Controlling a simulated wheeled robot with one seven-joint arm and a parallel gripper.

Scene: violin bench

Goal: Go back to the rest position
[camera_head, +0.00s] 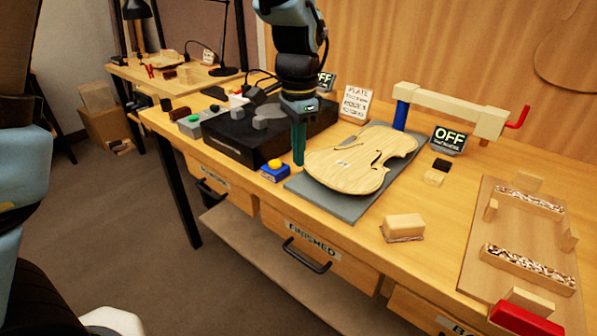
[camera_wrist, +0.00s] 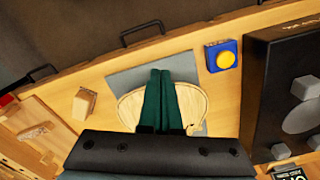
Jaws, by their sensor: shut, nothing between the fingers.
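My gripper (camera_head: 298,160) is shut and empty, its green fingers pointing down. In the head view it hangs between the black box and the violin plate, near the blue box with the yellow button. In the wrist view the closed fingers (camera_wrist: 158,78) cover the middle of the plate. The pale wooden violin plate (camera_head: 345,170) lies on a grey mat (camera_head: 318,198); it also shows in the wrist view (camera_wrist: 190,102). The blue box with the yellow button (camera_head: 275,171) sits at the bench's front edge and shows in the wrist view (camera_wrist: 222,56). I cannot tell whether the fingertips touch anything.
A black box (camera_head: 235,140) with grey knobs stands left of the plate. A wooden clamp (camera_head: 450,108) with a red handle and an OFF sign (camera_head: 447,140) stand behind. A wooden block (camera_head: 404,226) and a board with fixtures (camera_head: 485,235) are at right. Drawers (camera_head: 310,250) line the front.

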